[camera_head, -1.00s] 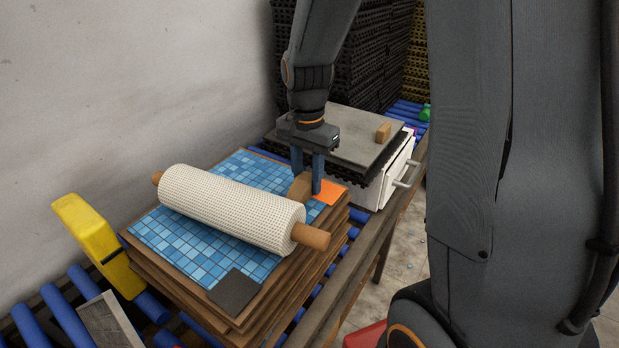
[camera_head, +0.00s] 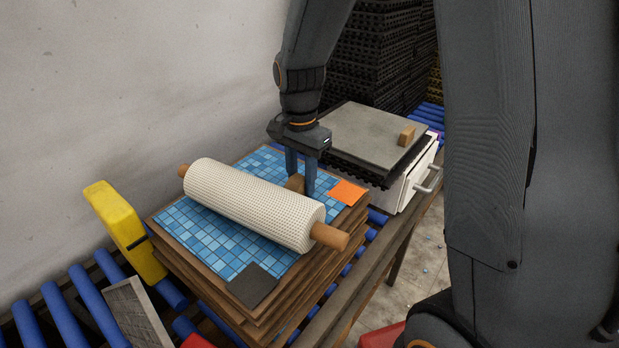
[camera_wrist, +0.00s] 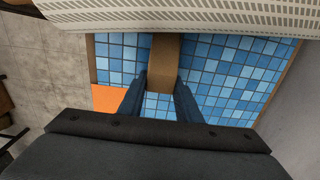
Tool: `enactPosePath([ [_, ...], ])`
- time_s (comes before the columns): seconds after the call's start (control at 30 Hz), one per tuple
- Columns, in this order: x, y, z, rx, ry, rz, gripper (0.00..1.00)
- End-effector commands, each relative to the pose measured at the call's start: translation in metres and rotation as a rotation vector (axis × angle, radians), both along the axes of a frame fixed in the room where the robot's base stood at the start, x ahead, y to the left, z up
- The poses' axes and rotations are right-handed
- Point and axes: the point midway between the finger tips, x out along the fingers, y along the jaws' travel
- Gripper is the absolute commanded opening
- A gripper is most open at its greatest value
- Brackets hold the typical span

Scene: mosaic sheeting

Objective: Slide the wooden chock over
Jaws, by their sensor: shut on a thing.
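The wooden chock (camera_head: 295,184) is a small brown block on the blue mosaic sheet (camera_head: 213,231), close against the far side of the white textured roller (camera_head: 252,204). My gripper (camera_head: 301,187) points down and is shut on the chock. In the wrist view the chock (camera_wrist: 162,62) stands between the two dark fingers (camera_wrist: 161,92), with its far end at the edge of the roller (camera_wrist: 190,14). The roller has wooden handles and lies across the sheet. The chock's lower part is partly hidden by a finger in the head view.
An orange square (camera_head: 347,192) and a dark square (camera_head: 252,285) lie on the sheet. The sheet tops a stack of wooden boards (camera_head: 205,288) on blue rollers. A yellow object (camera_head: 125,232) stands at left. A grey slab (camera_head: 375,134) with a small block (camera_head: 407,137) lies behind.

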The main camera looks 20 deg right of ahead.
Motion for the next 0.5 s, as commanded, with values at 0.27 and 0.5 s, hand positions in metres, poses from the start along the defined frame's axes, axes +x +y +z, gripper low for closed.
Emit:
enactPosePath([
  [0.27,0.0023,0.0120,0.0001,0.000,0.000,0.000,0.09],
  [0.5,0.0025,0.0122,0.0000,0.000,0.000,0.000,0.33],
])
